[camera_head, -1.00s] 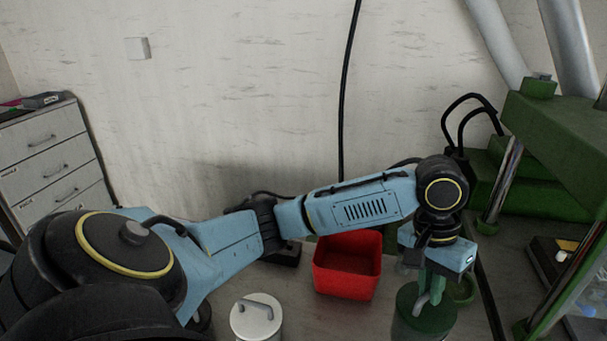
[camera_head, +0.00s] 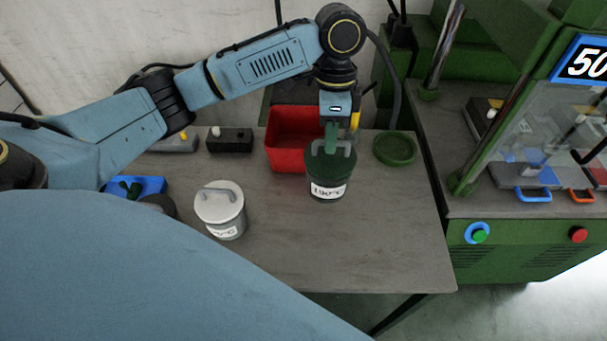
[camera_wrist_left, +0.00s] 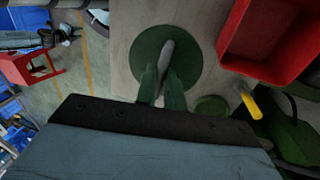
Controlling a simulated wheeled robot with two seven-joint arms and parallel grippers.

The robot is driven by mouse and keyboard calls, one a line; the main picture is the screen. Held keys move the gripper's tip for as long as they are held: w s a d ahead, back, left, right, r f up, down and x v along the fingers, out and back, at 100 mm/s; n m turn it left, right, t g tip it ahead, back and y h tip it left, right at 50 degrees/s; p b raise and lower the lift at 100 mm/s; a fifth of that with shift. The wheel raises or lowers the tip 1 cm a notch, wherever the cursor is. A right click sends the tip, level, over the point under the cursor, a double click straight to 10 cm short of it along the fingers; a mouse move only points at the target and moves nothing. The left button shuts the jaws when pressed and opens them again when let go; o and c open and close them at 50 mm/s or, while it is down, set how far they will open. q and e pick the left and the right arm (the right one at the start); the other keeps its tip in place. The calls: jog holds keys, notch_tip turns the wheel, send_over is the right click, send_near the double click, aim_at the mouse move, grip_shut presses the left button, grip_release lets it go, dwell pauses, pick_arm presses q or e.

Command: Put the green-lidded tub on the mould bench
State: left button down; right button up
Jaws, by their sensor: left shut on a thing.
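The green-lidded tub (camera_head: 325,175) has a dark green lid, a grey handle and a white label with a temperature on it. It is upright in front of the red bin on the grey table. My left gripper (camera_head: 332,140) is above it, pointing down, shut on its handle. In the left wrist view the lid (camera_wrist_left: 150,50) lies under the fingers (camera_wrist_left: 162,85), with the handle between them. I cannot tell whether the tub's base touches the table. The green bench with the press (camera_head: 520,240) stands to the right. My right gripper is not in view.
The red bin (camera_head: 284,155) is just behind the tub. A green dish (camera_head: 394,149) lies to its right. A white-lidded tub (camera_head: 220,212) stands to the left. The table's front right (camera_head: 390,240) is clear. Blue and orange-handled pieces (camera_head: 532,194) lie on the green bench.

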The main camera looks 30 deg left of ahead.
pick_arm(q)
jog(key=m, duration=0.3)
jog(key=shift+w+a+r+m+y, duration=0.2)
jog(key=shift+m+y, duration=0.1)
jog(key=shift+m, duration=0.1)
jog(key=m, duration=0.3)
jog(key=m+y+p, duration=0.1)
jog(key=m, duration=0.1)
jog(key=shift+w+a+r, duration=0.15)
jog(key=shift+a, duration=0.2)
jog(key=m, duration=0.4)
jog(key=shift+w+a+r+y+p, duration=0.1)
jog(key=shift+w+a+y+p, duration=0.05)
jog(key=shift+a+y+p, duration=0.2)
jog(key=m, duration=0.2)
jog(key=a+m, duration=0.1)
jog(key=m, duration=0.1)
jog(key=shift+w+r+m+t+y+p, duration=0.1)
jog(key=shift+w+m+t+y+p, duration=0.05)
jog(key=shift+m+t+y+p, duration=0.2)
jog(key=shift+f, duration=0.2)
jog(key=x, duration=0.3)
jog(key=d+x, duration=0.1)
jog(key=x, duration=0.2)
jog(key=w+x, duration=0.1)
jog(key=x, duration=0.2)
jog(key=shift+d+f+b, duration=0.3)
jog(key=shift+f, duration=0.15)
